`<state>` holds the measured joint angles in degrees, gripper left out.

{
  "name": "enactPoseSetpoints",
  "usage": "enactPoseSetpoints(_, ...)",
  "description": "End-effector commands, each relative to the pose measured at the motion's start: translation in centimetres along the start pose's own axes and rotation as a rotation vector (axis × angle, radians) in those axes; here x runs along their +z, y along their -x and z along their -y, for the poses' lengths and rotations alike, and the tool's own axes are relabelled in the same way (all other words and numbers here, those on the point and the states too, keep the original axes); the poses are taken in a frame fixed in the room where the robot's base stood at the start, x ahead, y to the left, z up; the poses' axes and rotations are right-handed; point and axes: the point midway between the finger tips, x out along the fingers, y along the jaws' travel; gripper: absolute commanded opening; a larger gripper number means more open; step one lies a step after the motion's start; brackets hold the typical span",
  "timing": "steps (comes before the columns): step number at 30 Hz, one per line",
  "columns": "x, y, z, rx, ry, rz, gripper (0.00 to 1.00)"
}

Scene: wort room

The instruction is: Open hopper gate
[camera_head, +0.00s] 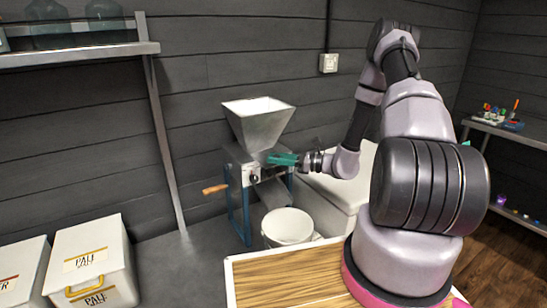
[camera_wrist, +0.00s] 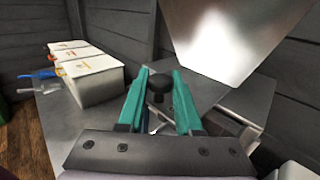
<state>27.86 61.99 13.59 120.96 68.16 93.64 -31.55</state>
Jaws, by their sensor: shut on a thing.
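The metal hopper (camera_head: 259,122) stands on a mill with a blue frame (camera_head: 238,215) against the dark wall. Its shiny side also fills the upper right of the wrist view (camera_wrist: 235,40). My gripper (camera_head: 272,158) has teal fingers and reaches in from the right, just below the hopper. In the wrist view my gripper (camera_wrist: 160,78) is shut on a black knob (camera_wrist: 158,85), which sits between its fingers. The head view hides the knob behind the fingers. The gate plate itself cannot be made out clearly.
A white bucket (camera_head: 288,228) stands below the mill's chute (camera_head: 272,193). A wooden crank handle (camera_head: 215,189) sticks out left. White labelled bins (camera_head: 98,262) stand front left. A wooden board (camera_head: 290,279) lies nearest me. A metal shelf (camera_head: 80,55) hangs at upper left.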

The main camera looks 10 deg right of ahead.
Motion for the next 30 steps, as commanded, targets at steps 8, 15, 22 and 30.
enactPoseSetpoints(8,0.0,0.0,0.1,-0.001,0.001,0.0,0.64)
enactPoseSetpoints(15,0.0,0.0,0.1,-0.001,0.0,0.0,0.64)
enactPoseSetpoints(22,0.0,2.6,0.1,-0.005,-0.001,0.0,0.64)
enactPoseSetpoints(30,0.0,8.1,0.2,-0.005,0.0,0.0,0.64)
